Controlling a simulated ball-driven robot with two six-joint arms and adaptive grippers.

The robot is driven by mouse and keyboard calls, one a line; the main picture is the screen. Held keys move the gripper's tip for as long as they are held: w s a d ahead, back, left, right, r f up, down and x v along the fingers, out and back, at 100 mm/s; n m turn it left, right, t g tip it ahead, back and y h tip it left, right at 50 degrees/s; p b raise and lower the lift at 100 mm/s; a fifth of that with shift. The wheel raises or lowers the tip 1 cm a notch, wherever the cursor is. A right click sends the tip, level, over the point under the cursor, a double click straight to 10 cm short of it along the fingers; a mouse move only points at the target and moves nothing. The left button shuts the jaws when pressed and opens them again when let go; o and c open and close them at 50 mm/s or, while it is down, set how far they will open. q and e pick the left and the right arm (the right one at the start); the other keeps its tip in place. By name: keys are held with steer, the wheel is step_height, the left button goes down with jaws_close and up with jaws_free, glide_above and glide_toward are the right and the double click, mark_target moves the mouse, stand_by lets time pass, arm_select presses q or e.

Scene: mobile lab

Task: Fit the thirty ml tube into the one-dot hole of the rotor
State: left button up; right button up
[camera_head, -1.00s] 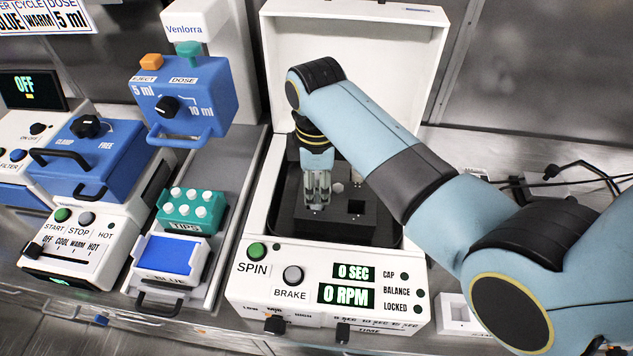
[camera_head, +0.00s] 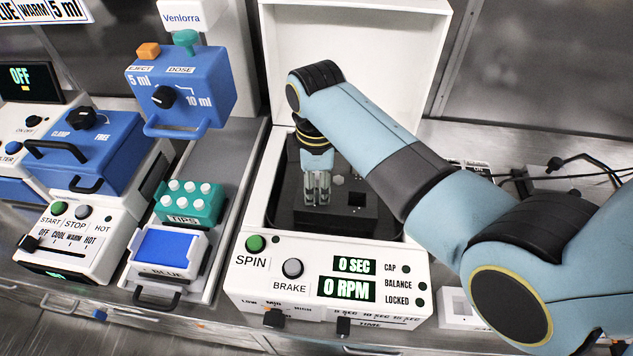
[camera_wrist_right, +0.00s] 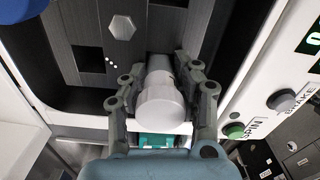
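My right gripper (camera_head: 317,188) is inside the open centrifuge, over the left part of the dark rotor (camera_head: 335,216). Its fingers are closed on both sides of the tube, whose white cap (camera_wrist_right: 160,104) faces the right wrist camera. The tube's lower end is hidden, so I cannot tell whether it is in a hole. The rotor has a pale hexagonal knob (camera_wrist_right: 122,27) and an empty square hole (camera_head: 357,199), with several small white dots beside that hole in the wrist view (camera_wrist_right: 90,61). Dots at the tube's place are hidden. My left gripper is out of view.
The centrifuge lid (camera_head: 350,45) stands open behind the rotor. Its front panel (camera_head: 235,284) reads 0 SEC and 0 RPM. A teal tips rack (camera_head: 187,216) and a blue dispenser (camera_head: 185,85) stand to the left. The bowl walls surround my gripper closely.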

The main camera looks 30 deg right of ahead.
steer(key=o, duration=0.4)
steer(key=shift+o, duration=0.2)
step_height(320, 180, up, 12)
steer(key=shift+r, duration=0.1)
stand_by(0.6)
